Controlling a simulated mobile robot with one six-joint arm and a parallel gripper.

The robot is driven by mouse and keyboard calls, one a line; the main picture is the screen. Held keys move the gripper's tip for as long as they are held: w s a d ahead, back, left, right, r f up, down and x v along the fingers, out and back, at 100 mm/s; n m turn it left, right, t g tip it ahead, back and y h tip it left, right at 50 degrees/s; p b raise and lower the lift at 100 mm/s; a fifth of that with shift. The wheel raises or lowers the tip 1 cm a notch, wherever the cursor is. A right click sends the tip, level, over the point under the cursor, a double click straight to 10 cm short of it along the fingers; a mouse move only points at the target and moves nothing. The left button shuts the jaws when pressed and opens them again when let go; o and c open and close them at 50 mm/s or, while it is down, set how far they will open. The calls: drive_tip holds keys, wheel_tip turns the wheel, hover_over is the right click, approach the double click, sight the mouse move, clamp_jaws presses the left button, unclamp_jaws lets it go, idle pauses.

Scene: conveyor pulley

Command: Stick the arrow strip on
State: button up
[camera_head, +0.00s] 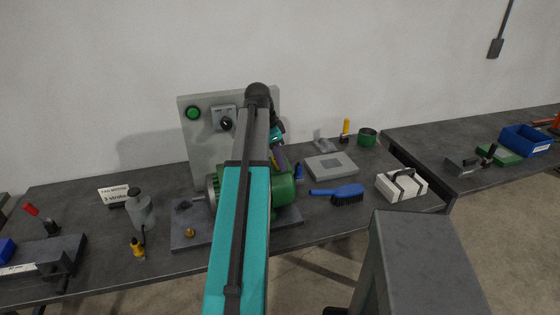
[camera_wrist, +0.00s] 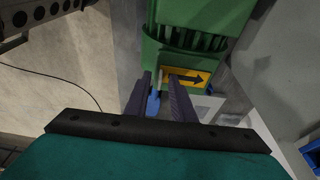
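The yellow arrow strip (camera_wrist: 192,78), with a black arrow pointing right, lies against the front of the green motor (camera_wrist: 200,40) in the wrist view. My gripper (camera_wrist: 160,76) has two dark purple ribbed fingers with a gap between them. Their tips are at the left end of the strip, and the right fingertip overlaps it in the picture. I cannot tell whether they touch it. In the head view the motor (camera_head: 284,192) stands on a grey base plate, partly hidden by my arm.
A panel (camera_head: 195,150) with a green button and a switch stands behind the motor. An oil can (camera_head: 140,208) stands to the left. A blue brush (camera_head: 345,193), a grey box (camera_head: 331,166) and a white case (camera_head: 402,184) lie to the right. Another bench holds a blue bin (camera_head: 527,139).

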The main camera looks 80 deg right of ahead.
drive_tip(key=shift+r, duration=0.1)
idle(0.3)
drive_tip(key=b+v, duration=0.3)
drive_tip(key=v, duration=1)
drive_tip(key=shift+r, duration=0.3)
drive_tip(key=shift+a+r, duration=0.1)
drive_tip(key=shift+r, duration=0.05)
